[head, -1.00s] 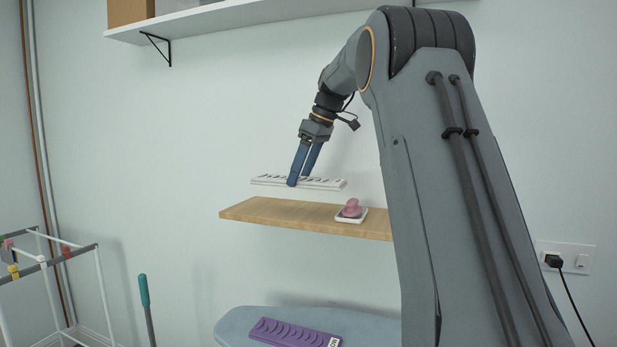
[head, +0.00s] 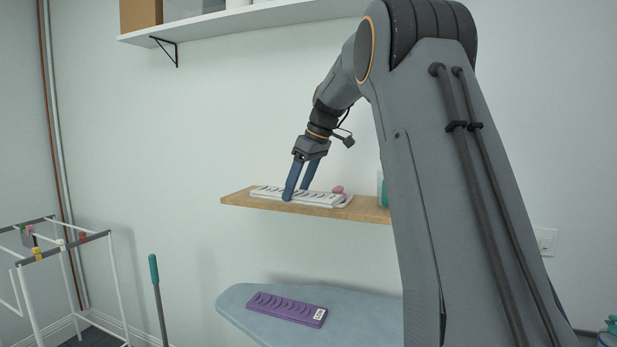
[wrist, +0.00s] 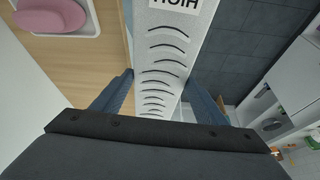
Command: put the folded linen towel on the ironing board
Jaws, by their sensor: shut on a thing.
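My gripper (head: 296,194) is shut on a long, flat white strip (head: 268,191) with dark curved marks. In the wrist view the strip (wrist: 164,50) runs between the fingers, with a lettered label at its far end. In the head view it overlaps the wooden shelf; I cannot tell whether it touches. Nothing looks plainly like cloth, so I cannot tell whether this strip is the folded linen towel. The blue-grey ironing board (head: 365,318) stands below the shelf. A purple strip of similar shape with a white label (head: 285,306) lies on it.
The wooden shelf (head: 240,200) holds a pink object (wrist: 52,15) on a white dish and a teal item (head: 384,192). A white drying rack (head: 66,250) and a teal-handled pole (head: 155,275) stand left. The ironing board's right part looks bare, though my arm hides its end.

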